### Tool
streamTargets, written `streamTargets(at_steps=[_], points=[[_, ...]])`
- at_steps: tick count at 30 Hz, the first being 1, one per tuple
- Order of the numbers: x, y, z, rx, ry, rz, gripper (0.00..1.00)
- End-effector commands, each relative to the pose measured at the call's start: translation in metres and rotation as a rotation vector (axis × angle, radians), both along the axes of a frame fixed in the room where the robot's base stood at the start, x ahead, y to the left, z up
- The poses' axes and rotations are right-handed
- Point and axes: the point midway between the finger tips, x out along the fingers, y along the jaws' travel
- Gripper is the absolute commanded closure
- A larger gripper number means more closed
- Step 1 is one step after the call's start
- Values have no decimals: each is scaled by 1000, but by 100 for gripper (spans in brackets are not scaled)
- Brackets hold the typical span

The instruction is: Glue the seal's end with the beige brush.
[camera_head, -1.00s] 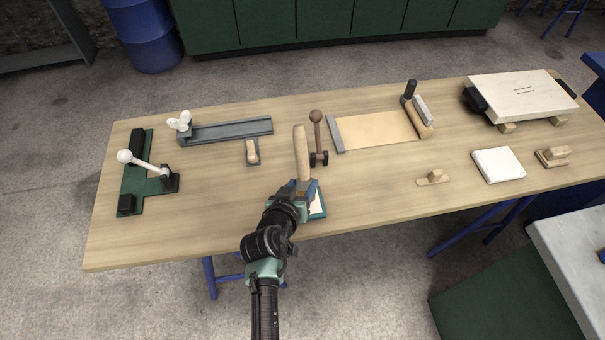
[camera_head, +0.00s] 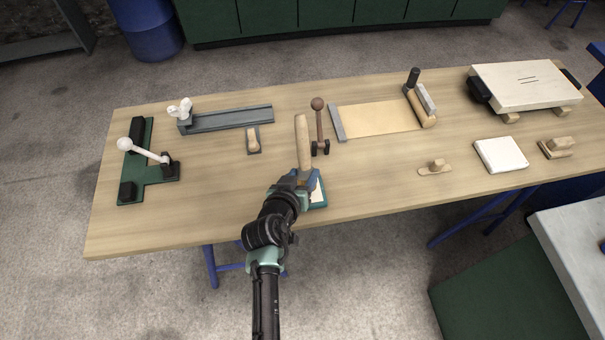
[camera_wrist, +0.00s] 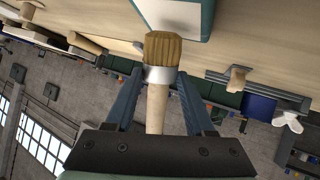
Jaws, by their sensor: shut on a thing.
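My gripper (camera_wrist: 160,100) is shut on the beige brush (camera_wrist: 157,108), around its wooden handle just behind the metal band. Its tan bristles (camera_wrist: 163,48) point away from the gripper in the wrist view. In the head view the brush handle (camera_head: 303,145) stands up from my gripper (camera_head: 303,180), and the bristles are hidden. A teal-edged pad with a white face (camera_head: 318,192) lies under and right of my gripper at the bench's front edge. It also shows beyond the bristles in the wrist view (camera_wrist: 178,12); I cannot tell whether they touch. I cannot make out the seal's end.
A brown ball-topped lever (camera_head: 319,125) stands right behind the brush handle. A grey channel (camera_head: 230,117) and a green jig with a white-knobbed lever (camera_head: 135,170) lie left. A tan sheet (camera_head: 375,119) and white block (camera_head: 500,154) lie right. The bench between is mostly clear.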

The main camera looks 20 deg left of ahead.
Motion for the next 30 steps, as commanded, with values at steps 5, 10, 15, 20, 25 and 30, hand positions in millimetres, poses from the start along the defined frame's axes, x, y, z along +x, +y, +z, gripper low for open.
streamTargets(at_steps=[5, 10, 15, 20, 25, 30], points=[[0, 0, -2, 0, -1, 0, 100], [0, 0, -4, 0, -1, 0, 100], [0, 0, -6, 0, -1, 0, 100], [0, 0, -6, 0, 0, 0, 100], [0, 0, -6, 0, 0, 0, 100], [0, 0, -7, 0, 1, 0, 100]])
